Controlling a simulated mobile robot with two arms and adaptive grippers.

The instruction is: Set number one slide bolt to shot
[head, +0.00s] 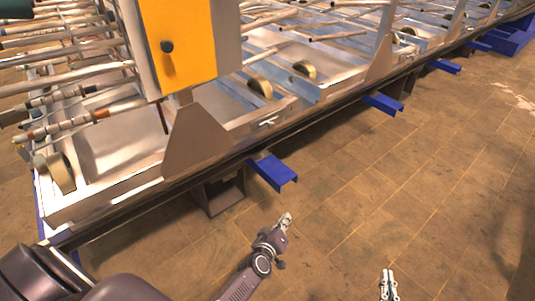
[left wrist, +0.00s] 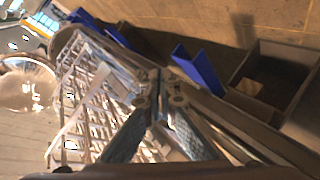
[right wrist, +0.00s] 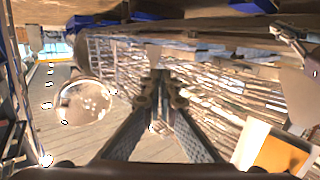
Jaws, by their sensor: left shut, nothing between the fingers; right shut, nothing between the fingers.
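I cannot make out for certain which part is the number one slide bolt. A small bright handle-like fitting (head: 268,122) shows on the side rail of the metal frame in the head view, and its setting is too small to read. A yellow panel (head: 190,40) with a dark round knob (head: 167,46) stands on the frame. My left gripper (head: 285,219) is shut and empty, over the floor in front of the frame, apart from it. My right gripper (head: 387,282) is shut and empty, lower and farther right, also touching nothing.
The long metal frame (head: 120,195) runs from lower left to upper right, with pipes above it. Blue brackets (head: 275,172) (head: 383,103) stick out from its base toward me. The tiled floor (head: 420,180) to the right is clear.

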